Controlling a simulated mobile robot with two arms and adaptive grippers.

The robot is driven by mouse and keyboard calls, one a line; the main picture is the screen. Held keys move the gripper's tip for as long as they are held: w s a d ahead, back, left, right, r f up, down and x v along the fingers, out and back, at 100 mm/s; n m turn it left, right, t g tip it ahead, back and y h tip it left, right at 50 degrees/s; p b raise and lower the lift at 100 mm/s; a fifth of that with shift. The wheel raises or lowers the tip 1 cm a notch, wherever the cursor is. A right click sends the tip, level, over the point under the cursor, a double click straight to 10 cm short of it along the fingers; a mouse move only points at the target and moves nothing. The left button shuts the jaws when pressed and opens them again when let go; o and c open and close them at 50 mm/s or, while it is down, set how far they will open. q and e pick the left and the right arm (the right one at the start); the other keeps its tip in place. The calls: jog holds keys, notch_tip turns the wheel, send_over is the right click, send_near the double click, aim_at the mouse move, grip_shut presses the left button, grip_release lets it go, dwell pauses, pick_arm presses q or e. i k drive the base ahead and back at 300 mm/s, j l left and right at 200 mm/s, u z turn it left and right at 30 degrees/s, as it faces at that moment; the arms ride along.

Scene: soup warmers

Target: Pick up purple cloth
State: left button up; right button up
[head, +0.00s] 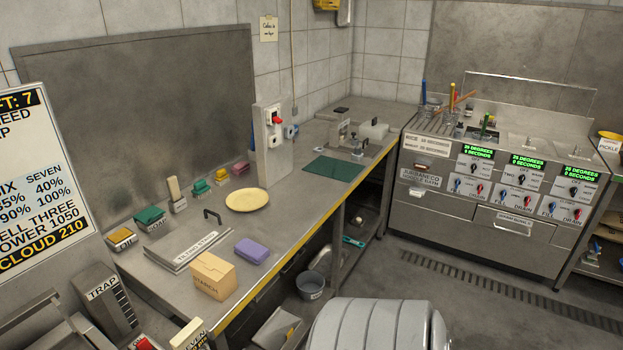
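A purple cloth (251,252), a small folded block shape, lies on the steel counter near its yellow front edge. It sits to the right of a cardboard box (213,275) and below a round yellow plate (247,200). Nothing covers the cloth and nothing touches it from above. Neither of my grippers is in view.
A labelled lid with a handle (187,248) lies left of the cloth. Small coloured blocks and labels line the wall. A green mat (333,169) lies farther along the counter. A bucket (310,285) stands below. Grey floor (440,285) is open at right.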

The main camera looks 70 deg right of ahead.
aim_at(256, 253)
jog(key=z, duration=1.8)
jog(key=i+l, duration=0.1)
jog(key=l, duration=0.1)
